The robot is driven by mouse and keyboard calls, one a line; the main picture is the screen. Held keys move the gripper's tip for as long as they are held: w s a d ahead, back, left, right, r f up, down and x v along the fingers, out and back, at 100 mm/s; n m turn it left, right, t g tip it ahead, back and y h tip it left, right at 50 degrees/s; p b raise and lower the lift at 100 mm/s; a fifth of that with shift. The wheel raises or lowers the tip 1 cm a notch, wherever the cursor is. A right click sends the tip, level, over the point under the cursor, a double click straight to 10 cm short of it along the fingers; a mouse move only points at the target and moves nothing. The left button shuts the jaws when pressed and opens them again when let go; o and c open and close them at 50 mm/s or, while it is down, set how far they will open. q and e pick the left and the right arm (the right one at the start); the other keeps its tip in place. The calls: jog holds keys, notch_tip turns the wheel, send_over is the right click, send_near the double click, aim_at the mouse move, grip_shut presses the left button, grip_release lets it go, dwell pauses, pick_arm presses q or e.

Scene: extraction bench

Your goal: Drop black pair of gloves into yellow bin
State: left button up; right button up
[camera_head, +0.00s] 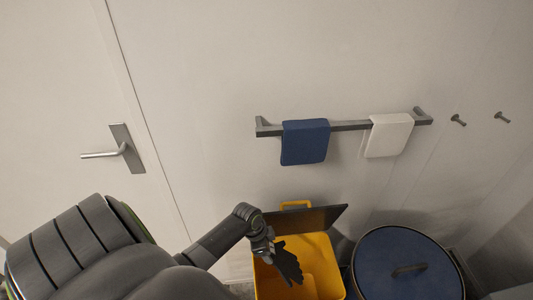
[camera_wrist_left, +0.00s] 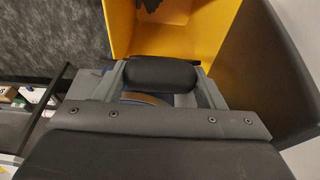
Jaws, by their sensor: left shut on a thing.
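The yellow bin (camera_head: 322,268) stands open against the wall at the bottom centre of the head view, with its dark lid (camera_head: 318,217) raised. My left gripper (camera_head: 272,250) is above the bin's left part, shut on the black pair of gloves (camera_head: 287,264). The gloves hang down over the bin opening, with their fingers spread. In the left wrist view, the yellow bin (camera_wrist_left: 205,45) fills the top middle, and a dark tip of the gloves (camera_wrist_left: 150,5) shows at the top edge. The fingertips are hidden there. My right gripper is not in view.
A round container with a blue lid (camera_head: 385,265) stands right of the bin. A rail on the wall holds a blue towel (camera_head: 305,142) and a white towel (camera_head: 389,135). A door with a handle (camera_head: 126,150) is at left.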

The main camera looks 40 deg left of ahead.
pick_arm(q)
notch_tip(320, 180, down, 14)
jog(key=b, duration=1)
jog(key=shift+b, duration=0.4)
jog(key=o, duration=1.1)
jog(key=v, duration=1.7)
jog(key=shift+r, duration=0.25)
